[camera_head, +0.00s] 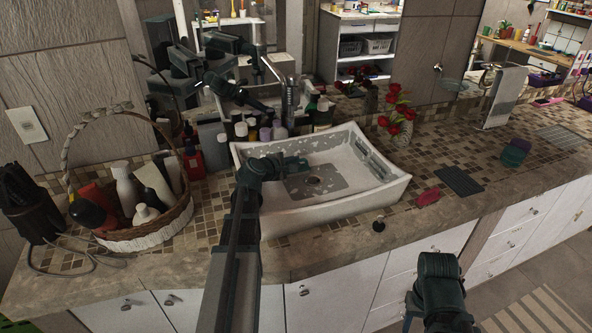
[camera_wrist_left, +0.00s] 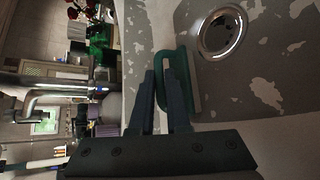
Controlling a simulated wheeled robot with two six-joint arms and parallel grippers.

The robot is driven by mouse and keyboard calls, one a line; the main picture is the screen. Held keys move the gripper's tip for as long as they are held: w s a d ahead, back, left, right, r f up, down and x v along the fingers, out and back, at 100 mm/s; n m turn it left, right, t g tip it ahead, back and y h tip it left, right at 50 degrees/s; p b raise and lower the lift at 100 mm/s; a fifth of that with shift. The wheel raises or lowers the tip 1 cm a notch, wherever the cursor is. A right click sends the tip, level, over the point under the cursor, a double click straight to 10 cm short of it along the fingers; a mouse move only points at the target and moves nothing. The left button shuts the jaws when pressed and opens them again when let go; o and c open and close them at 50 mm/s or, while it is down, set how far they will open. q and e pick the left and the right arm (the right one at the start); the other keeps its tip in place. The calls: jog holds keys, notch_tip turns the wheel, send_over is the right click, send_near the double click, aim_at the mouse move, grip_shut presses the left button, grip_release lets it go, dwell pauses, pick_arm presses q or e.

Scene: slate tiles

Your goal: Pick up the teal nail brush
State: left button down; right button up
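The teal nail brush (camera_wrist_left: 186,62), with a looped handle, is low in the white sink basin, near the drain, in the left wrist view. My left gripper (camera_wrist_left: 160,78) has its two fingers close together, with one side of the brush's handle between them. It appears shut on the handle; the fingers hide part of the brush. In the head view my left gripper (camera_head: 298,163) reaches into the sink (camera_head: 335,215), and the brush is hard to make out there.
A wicker basket (camera_head: 150,238) of bottles stands left of the sink. Several bottles (camera_head: 262,130) stand behind it, by the metal faucet (camera_head: 289,100). Red flowers (camera_head: 397,108) stand at the back right. A pink item (camera_head: 428,197) and a dark mat (camera_head: 459,181) lie right of the sink.

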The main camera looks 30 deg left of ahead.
dwell(0.4)
pick_arm(q)
notch_tip(320, 180, up, 10)
jog(key=p, duration=1)
